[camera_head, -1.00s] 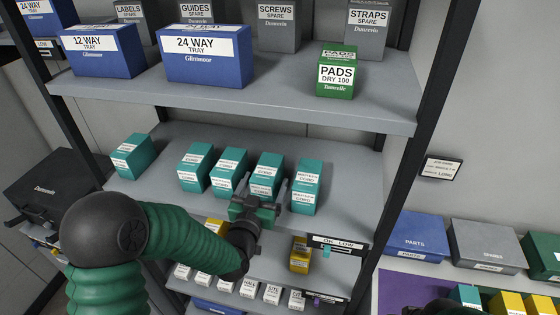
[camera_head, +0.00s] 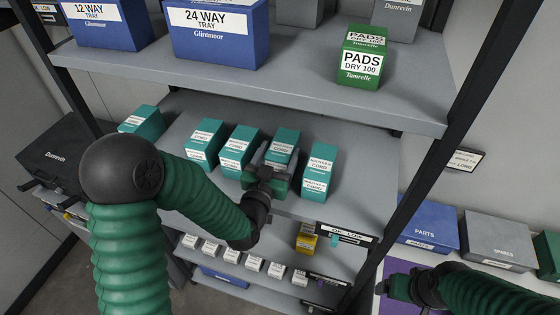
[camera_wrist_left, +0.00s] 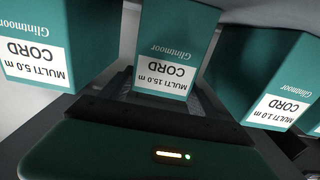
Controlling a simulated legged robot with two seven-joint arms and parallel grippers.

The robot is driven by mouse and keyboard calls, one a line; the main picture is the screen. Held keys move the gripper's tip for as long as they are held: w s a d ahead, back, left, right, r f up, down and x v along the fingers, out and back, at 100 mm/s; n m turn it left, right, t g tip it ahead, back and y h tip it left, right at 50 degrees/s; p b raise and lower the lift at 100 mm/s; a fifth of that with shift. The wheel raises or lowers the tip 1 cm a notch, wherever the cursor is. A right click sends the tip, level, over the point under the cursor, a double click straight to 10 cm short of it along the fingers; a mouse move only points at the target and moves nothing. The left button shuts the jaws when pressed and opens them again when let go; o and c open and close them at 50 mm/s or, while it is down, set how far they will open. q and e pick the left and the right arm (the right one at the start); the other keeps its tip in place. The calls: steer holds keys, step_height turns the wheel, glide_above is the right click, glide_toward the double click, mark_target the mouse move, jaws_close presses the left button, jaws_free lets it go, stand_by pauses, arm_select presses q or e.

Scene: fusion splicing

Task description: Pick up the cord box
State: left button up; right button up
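Several teal cord boxes stand in a row on the middle shelf (camera_head: 370,160). My left gripper (camera_head: 268,160) is open in front of one cord box (camera_head: 284,140), its fingers pointing at the box's sides. In the left wrist view this box (camera_wrist_left: 172,45), labelled MULTI 15.0 m CORD, stands upright between the fingers. A MULTI 5.0 m box (camera_wrist_left: 85,40) is on the left there and a MULTI 1.0 m box (camera_wrist_left: 265,65) on the right. My right gripper (camera_head: 392,288) is at the lower right of the head view; its fingers are too unclear to judge.
The upper shelf holds blue tray boxes (camera_head: 215,45) and a green pads box (camera_head: 362,58). Below are small white boxes (camera_head: 232,254) and a yellow box (camera_head: 306,240). A dark shelf post (camera_head: 440,150) stands at right. Neighbouring cord boxes leave narrow gaps.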

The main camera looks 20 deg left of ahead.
arm_select(q)
steer(key=shift+a+f, duration=0.1)
steer(key=shift+a, duration=0.1)
steer(key=shift+c, duration=1.3)
steer(key=shift+w+a+f, duration=0.2)
steer(key=shift+w+f, duration=0.3)
steer(key=shift+w, duration=0.3)
steer(key=c, duration=0.7)
steer(key=shift+s+d+r, duration=0.1)
steer(key=shift+s+d, duration=0.1)
steer(key=shift+d, duration=0.05)
steer(key=c, duration=0.4)
steer(key=shift+s+d, duration=0.1)
steer(key=shift+c, duration=0.2)
steer(key=shift+r, duration=0.15)
